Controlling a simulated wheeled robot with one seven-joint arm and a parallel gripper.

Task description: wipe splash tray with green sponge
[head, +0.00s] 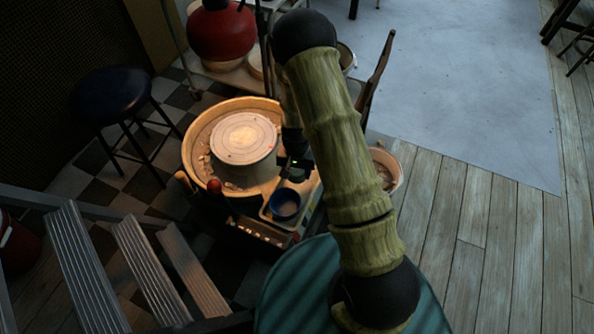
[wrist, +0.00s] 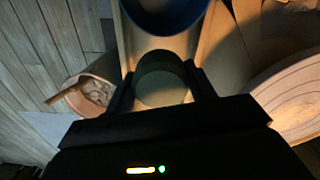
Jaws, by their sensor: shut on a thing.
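The splash tray (head: 194,152) is a tan, round basin around a pale wheel disc (head: 243,138) in the head view. Small clay bits lie inside it. The wheel disc also shows at the right of the wrist view (wrist: 297,102). My gripper (head: 291,166) is at the right side of the basin, beyond a blue bowl. In the wrist view its two fingers are shut on a dark green, rounded sponge (wrist: 160,76). The sponge is hidden in the head view. I cannot tell whether it touches the surface below.
The blue bowl (head: 285,204) stands on the wheel's ledge, close to my gripper. A pink bucket (head: 391,166) holding clay is to the right, with a stick in it in the wrist view (wrist: 68,92). A dark stool (head: 112,94) stands left. Metal steps (head: 150,272) are front left.

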